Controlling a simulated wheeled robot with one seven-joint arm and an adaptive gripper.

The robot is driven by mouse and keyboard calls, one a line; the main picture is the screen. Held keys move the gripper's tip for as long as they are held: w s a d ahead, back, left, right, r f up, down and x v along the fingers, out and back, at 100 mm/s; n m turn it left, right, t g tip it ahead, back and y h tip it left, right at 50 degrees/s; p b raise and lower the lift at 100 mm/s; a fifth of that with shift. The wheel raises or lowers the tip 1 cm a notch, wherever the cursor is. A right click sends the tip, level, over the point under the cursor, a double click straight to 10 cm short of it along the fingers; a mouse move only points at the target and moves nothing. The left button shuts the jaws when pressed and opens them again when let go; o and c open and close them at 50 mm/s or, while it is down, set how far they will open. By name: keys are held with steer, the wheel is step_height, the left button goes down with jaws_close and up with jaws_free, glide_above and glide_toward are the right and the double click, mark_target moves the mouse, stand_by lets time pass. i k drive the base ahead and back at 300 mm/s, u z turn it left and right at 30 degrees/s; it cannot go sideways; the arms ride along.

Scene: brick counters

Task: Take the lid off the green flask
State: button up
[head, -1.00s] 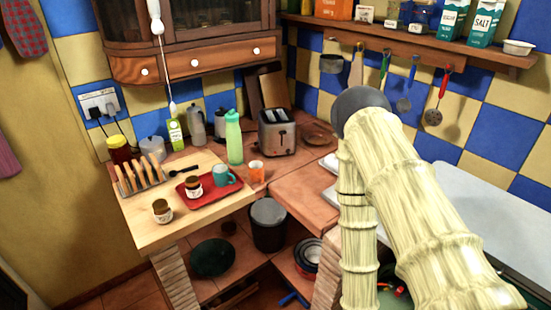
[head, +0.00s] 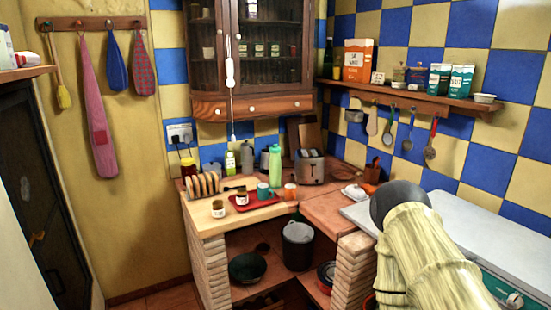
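The green flask (head: 275,165) stands upright on the counter, in front of the wall cabinet and left of the toaster. My gripper does not show in the head view.
A toaster (head: 310,168), orange mug (head: 291,190), teal mug (head: 263,190), red tray (head: 268,202) and toast rack (head: 203,185) crowd the corner counter. A shelf (head: 415,98) with hanging utensils runs along the right wall. Floor shows at lower left.

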mark_target(274, 149)
steer(key=u, duration=0.65)
steer(key=i, duration=0.45)
steer(key=u, duration=0.8)
steer(key=i, duration=0.75)
steer(key=z, duration=0.45)
steer(key=i, duration=0.8)
steer(key=z, duration=0.7)
